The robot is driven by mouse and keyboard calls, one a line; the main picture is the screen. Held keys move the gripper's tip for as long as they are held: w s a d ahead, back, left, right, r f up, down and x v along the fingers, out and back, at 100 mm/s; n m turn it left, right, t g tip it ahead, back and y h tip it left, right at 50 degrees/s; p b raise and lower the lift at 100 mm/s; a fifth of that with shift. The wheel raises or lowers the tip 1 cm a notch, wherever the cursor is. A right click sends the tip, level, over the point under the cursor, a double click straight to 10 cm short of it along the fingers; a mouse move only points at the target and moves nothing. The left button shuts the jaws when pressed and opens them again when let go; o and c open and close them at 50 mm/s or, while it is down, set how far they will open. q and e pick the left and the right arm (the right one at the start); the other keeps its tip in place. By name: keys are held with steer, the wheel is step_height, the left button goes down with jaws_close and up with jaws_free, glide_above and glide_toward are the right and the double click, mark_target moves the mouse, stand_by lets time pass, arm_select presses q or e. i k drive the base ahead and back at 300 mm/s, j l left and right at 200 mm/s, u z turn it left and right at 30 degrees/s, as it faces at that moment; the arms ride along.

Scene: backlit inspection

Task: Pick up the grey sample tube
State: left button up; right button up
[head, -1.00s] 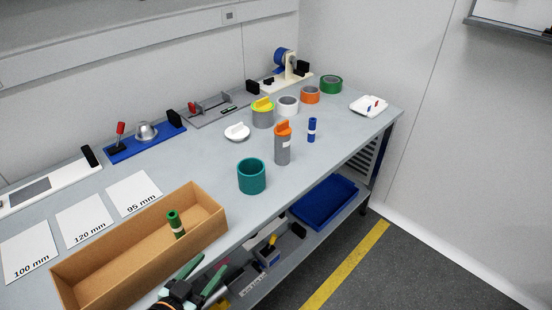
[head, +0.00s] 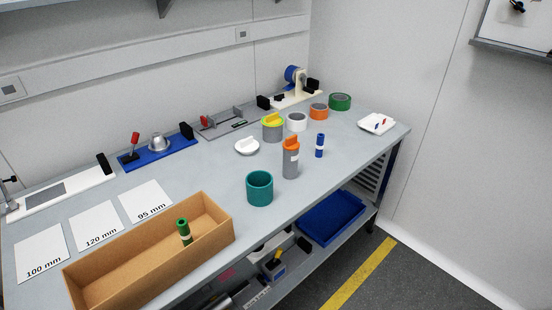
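A tall grey cylinder with an orange cap and a small white label (head: 290,163) stands upright on the bench, right of the teal open cup. A shorter, wider grey container with a yellow lid (head: 273,132) stands farther back. I cannot tell for certain which is meant by the grey sample tube; the tall one looks more like a tube. A blue tube with a white band (head: 320,146) stands to the right. A green tube with a white band (head: 184,231) stands tilted in the cardboard box. Neither of my grippers is in view.
The open cardboard box (head: 82,281) lies at the front left, with the teal cup (head: 259,188) to its right. A white lid (head: 247,147), tape rolls (head: 340,102) and a white tray (head: 388,125) stand farther back. A blue bin (head: 330,218) sits on the lower shelf.

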mark_target(291, 159)
steer(key=i+l+u, duration=0.15)
steer(key=u, duration=0.15)
steer(key=i+l+u, duration=0.15)
steer(key=l+u, duration=0.15)
steer(key=l, duration=0.15)
steer(key=i+l+u, duration=0.1)
steer(key=l+u, duration=0.55)
